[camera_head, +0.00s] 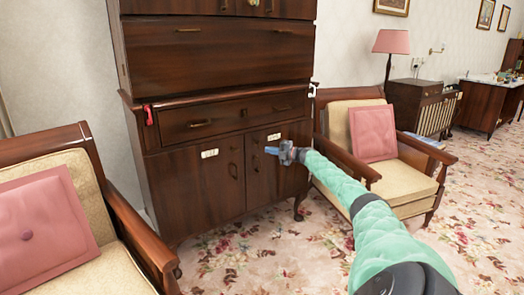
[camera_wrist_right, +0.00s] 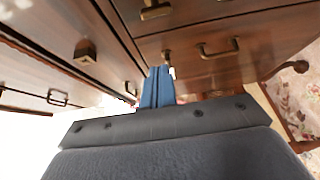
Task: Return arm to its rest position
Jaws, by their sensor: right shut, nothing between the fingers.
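My right arm reaches in from the bottom right of the head view, in a green sleeve. Its gripper (camera_head: 272,151) is in front of the lower doors of a dark wooden cabinet (camera_head: 218,58). In the right wrist view the blue fingers (camera_wrist_right: 157,88) are together, with nothing between them, and the cabinet's drawers and handles show beyond them. I cannot tell how far the fingertips are from the cabinet front. My left gripper is not in view.
A wooden armchair with a pink cushion (camera_head: 48,222) stands at the left. Another armchair with a pink cushion (camera_head: 373,133) stands right of the cabinet. A floor lamp (camera_head: 391,42) and a desk (camera_head: 488,103) are farther back. Flowered carpet (camera_head: 262,262) lies open in front.

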